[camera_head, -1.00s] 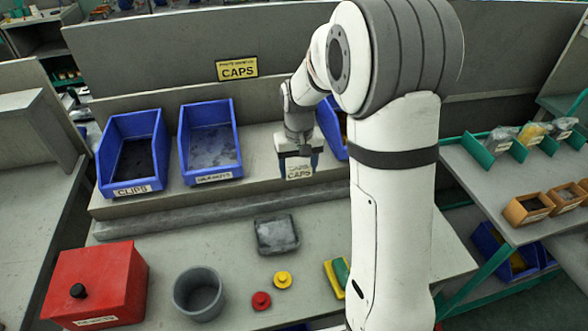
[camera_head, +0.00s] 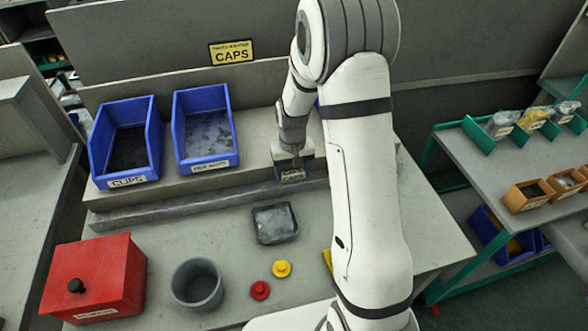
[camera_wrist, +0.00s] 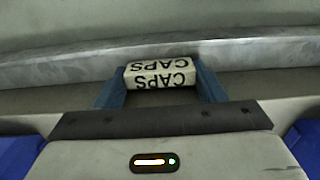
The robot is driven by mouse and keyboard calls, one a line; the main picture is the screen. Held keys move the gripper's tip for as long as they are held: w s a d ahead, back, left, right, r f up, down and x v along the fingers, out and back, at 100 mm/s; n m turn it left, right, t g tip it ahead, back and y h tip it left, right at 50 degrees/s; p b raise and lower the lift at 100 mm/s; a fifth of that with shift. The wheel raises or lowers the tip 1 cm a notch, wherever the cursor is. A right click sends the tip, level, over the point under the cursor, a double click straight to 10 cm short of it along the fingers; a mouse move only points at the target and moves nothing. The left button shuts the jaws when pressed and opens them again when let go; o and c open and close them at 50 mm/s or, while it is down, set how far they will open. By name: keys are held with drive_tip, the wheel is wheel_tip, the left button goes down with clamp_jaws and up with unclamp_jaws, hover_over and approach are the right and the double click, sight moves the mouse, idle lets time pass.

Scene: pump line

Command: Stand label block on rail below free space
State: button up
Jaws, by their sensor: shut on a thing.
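The label block (camera_head: 292,175), pale with black CAPS lettering, is held between the fingers of my gripper (camera_head: 292,167). In the wrist view the block (camera_wrist: 160,74) sits between two blue fingers and its lettering reads upside down. The rail (camera_head: 150,216) runs along the front of the raised shelf. In the wrist view the grey rail (camera_wrist: 60,69) passes just beyond the block. The block is at the rail's height in the picture; I cannot tell whether they touch. The free space (camera_head: 257,143) on the shelf lies right of the second blue bin.
Two blue bins (camera_head: 125,140) (camera_head: 205,135) stand on the shelf at left. A yellow CAPS sign (camera_head: 231,52) hangs on the back panel. On the bench are a grey tray (camera_head: 275,223), grey cup (camera_head: 197,283), red box (camera_head: 95,279) and red and yellow knobs (camera_head: 260,290) (camera_head: 282,268).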

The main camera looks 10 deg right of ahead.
sight(293, 172)
drive_tip(key=shift+s, duration=0.1)
drive_tip(key=shift+f, duration=0.15)
drive_tip(key=o, duration=1)
wheel_tip(293, 172, up, 12)
drive_tip(key=shift+s+d+r+t+b, duration=0.1)
drive_tip(key=shift+s+r+t, duration=0.35)
drive_tip(key=shift+s+r, duration=2.2)
drive_tip(key=shift+s+d+r+t+b, duration=0.1)
drive_tip(key=shift+s+r+t, duration=0.35)
drive_tip(key=shift+s, duration=4.5)
drive_tip(key=shift+s+r+t+b, duration=0.1)
drive_tip(key=shift+s+r+t, duration=0.4)
drive_tip(key=shift+s+r, duration=2.1)
drive_tip(key=shift+s+f, duration=1.15)
drive_tip(key=shift+s, duration=0.05)
